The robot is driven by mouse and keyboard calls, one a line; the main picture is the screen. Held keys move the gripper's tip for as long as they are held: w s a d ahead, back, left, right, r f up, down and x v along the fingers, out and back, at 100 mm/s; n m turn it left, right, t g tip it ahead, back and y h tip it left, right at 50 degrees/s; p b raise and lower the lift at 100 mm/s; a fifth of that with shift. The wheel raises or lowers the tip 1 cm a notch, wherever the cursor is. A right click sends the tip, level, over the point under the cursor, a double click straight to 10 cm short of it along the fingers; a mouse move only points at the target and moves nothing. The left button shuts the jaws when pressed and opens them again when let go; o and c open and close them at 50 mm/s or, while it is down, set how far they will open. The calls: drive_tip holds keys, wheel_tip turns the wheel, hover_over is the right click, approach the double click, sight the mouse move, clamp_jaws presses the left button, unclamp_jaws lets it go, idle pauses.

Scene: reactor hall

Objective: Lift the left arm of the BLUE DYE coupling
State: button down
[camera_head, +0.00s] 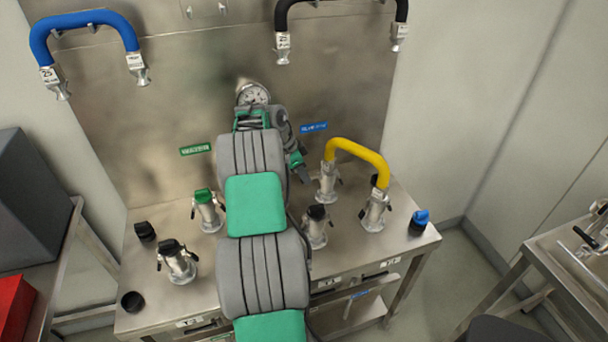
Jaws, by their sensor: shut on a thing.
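The blue sign (313,127) is on the steel back panel; its lettering is too small to read surely. Below it stands a metal coupling (326,188), upright on the bench, with the left end of a yellow hose (357,150) seated in it. My gripper (304,172) reaches down from the left to this coupling's left side. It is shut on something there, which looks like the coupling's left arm. The fingertips and that arm are small and partly hidden, so the arm's angle cannot be told. The coupling's right side is clear of my gripper.
The yellow hose's other end sits in a second coupling (374,212). Nearer stand a black-capped coupling (315,228), a green-capped one (207,212) and another black-capped one (177,262). A blue cap (419,220) lies at the right edge. Blue (85,22) and black (340,3) hoses hang above.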

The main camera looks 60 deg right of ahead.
drive_tip(key=shift+f+b, duration=0.1)
drive_tip(key=shift+b, duration=0.2)
drive_tip(key=b, duration=0.1)
drive_tip(key=t+y+b, duration=0.1)
drive_tip(key=b, duration=0.1)
drive_tip(key=shift+s+d, duration=0.2)
drive_tip(key=shift+d, duration=0.05)
drive_tip(key=shift+r+t+y+b, duration=0.3)
drive_tip(key=shift+t+y+b, duration=0.1)
drive_tip(key=shift+b, duration=0.15)
drive_tip(key=shift+r, duration=0.45)
drive_tip(key=c, duration=1.3)
unclamp_jaws()
drive_tip(key=r, duration=0.2)
drive_tip(key=r+p, duration=0.1)
drive_tip(key=r, duration=0.2)
drive_tip(key=r+p, duration=0.1)
drive_tip(key=r, duration=0.1)
drive_tip(key=shift+w+a+r, duration=0.3)
drive_tip(key=shift+a+r, duration=0.05)
drive_tip(key=shift+r, duration=0.05)
